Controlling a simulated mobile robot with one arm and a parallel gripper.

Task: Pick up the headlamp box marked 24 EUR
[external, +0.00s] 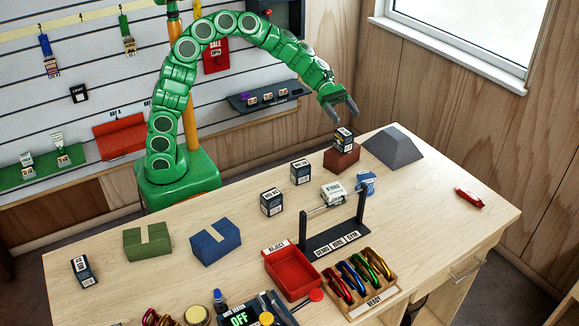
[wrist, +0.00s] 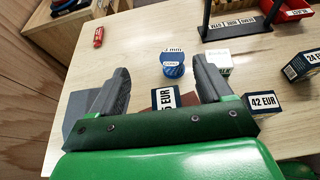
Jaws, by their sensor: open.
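The headlamp box marked 24 EUR (wrist: 303,66) is at the right edge of the wrist view, its label partly cut off by the frame. By position it matches a dark box (external: 271,202) standing mid-table in the external view, where its label is too small to read. My gripper (external: 342,110) is open and empty, high over the table's far side, well to the right of that box. In the wrist view, my gripper's fingers (wrist: 161,68) straddle the view of another box, whose label ends in 5 EUR (wrist: 165,98).
That other box (external: 343,140) rests on a red block (external: 341,159) below my gripper. A 42 EUR box (wrist: 262,102) stands between it and the 24 EUR box. A white box (external: 333,193), blue roll (external: 365,184), dark rack (external: 335,230) and grey pyramid (external: 393,148) are nearby.

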